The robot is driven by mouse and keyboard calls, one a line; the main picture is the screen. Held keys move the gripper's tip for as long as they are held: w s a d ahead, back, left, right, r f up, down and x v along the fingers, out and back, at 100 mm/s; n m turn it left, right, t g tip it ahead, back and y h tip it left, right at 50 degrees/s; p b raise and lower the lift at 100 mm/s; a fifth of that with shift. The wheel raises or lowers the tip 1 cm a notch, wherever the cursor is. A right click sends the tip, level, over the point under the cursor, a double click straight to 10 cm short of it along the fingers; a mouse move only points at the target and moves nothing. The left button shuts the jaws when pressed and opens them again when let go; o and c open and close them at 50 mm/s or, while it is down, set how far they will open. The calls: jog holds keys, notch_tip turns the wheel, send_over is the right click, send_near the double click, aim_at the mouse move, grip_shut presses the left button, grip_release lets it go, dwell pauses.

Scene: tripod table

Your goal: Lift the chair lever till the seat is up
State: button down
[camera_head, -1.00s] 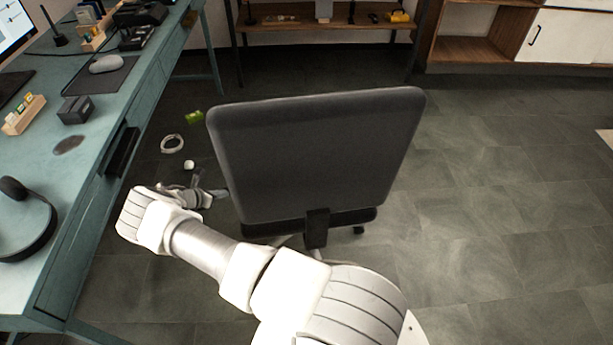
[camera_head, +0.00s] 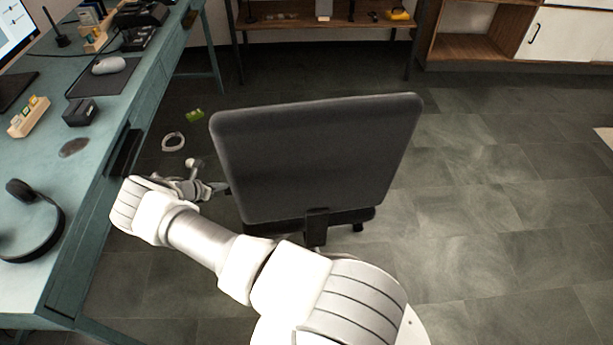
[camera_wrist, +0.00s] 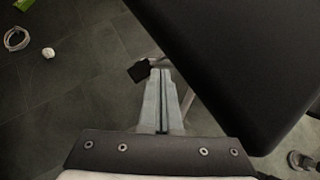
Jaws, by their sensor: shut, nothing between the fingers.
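The office chair shows its dark backrest (camera_head: 315,160) in the head view. In the wrist view its dark seat (camera_wrist: 235,60) fills the upper right. The chair lever (camera_wrist: 140,72) has a black paddle end and a metal rod running towards the seat. My gripper (camera_wrist: 158,78) is shut and empty, with its fingertips right at the paddle, overlapping it in the picture. I cannot tell whether they touch or which is higher. In the head view my gripper (camera_head: 218,188) is at the left side of the backrest; the lever is hardly distinguishable there.
A teal desk (camera_head: 135,90) runs along the left, close to my arm. A white ring (camera_head: 173,142), a green piece (camera_head: 194,115) and a small white object (camera_wrist: 48,53) lie on the floor. Open floor (camera_head: 480,210) is to the right of the chair.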

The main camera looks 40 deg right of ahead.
jog(key=shift+r+p, duration=0.8)
jog(key=shift+r, duration=0.6)
jog(key=shift+f, duration=0.1)
jog(key=shift+f+b, duration=1.45)
jog(key=shift+b, duration=0.35)
jog(key=w+a+b, duration=0.3)
jog(key=a+b, duration=0.4)
jog(key=a, duration=0.2)
jog(key=shift+w+a, duration=0.15)
jog(key=shift+w, duration=0.25)
jog(key=shift+w+a+r, duration=0.1)
jog(key=shift+r, duration=0.1)
